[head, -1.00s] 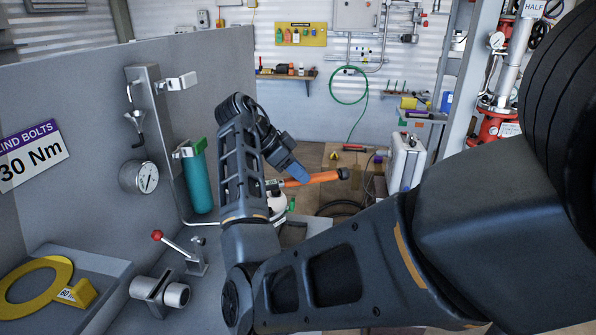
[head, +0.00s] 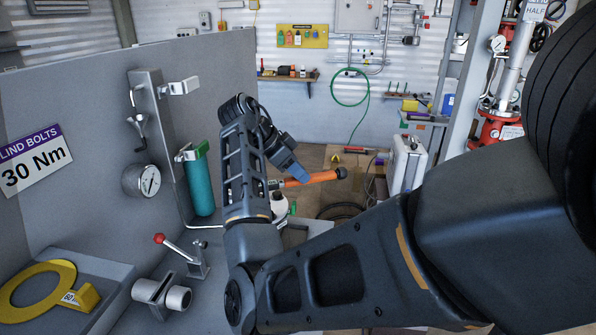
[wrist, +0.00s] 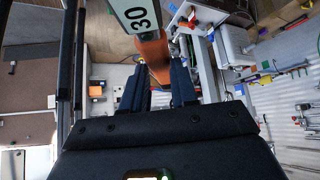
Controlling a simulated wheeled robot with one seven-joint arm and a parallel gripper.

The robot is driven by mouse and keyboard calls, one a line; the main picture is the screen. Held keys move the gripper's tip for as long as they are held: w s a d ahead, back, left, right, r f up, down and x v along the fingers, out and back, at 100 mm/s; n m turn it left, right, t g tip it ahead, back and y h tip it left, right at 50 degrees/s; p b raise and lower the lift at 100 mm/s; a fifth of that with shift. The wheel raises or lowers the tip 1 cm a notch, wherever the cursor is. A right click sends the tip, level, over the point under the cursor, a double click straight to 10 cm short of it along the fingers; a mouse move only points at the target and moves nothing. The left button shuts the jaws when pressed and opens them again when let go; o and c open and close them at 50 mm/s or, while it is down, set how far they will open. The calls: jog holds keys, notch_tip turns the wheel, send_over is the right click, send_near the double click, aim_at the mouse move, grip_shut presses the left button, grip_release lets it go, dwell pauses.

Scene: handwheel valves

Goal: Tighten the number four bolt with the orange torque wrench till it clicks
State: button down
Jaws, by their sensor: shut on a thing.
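The orange torque wrench (head: 312,179) is in my gripper (head: 291,172), past the end of my raised arm in the head view. Its dark end points right. In the wrist view the orange wrench (wrist: 153,52) runs between the two dark fingers of my gripper (wrist: 163,82), with a pale plate reading "30" on it. The fingers are shut on it. I cannot make out the number four bolt or any numbered bolt in either view. My arm hides part of the area behind it.
A sign (head: 35,160) reading "LIND BOLTS 30 Nm" is on the grey panel at left. A white canister (head: 408,165) stands on the floor beyond.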

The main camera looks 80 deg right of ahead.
jog(key=shift+r, duration=0.6)
jog(key=shift+f, duration=0.1)
dwell(0.4)
jog(key=b, duration=0.4)
jog(key=shift+w+d+f, duration=0.15)
jog(key=shift+w+f, duration=0.05)
jog(key=shift+f, duration=0.1)
jog(key=shift+b, duration=0.65)
jog(key=shift+r+b, duration=0.1)
jog(key=shift+b, duration=0.45)
jog(key=shift+r+b, duration=0.3)
jog(key=shift+b, duration=0.1)
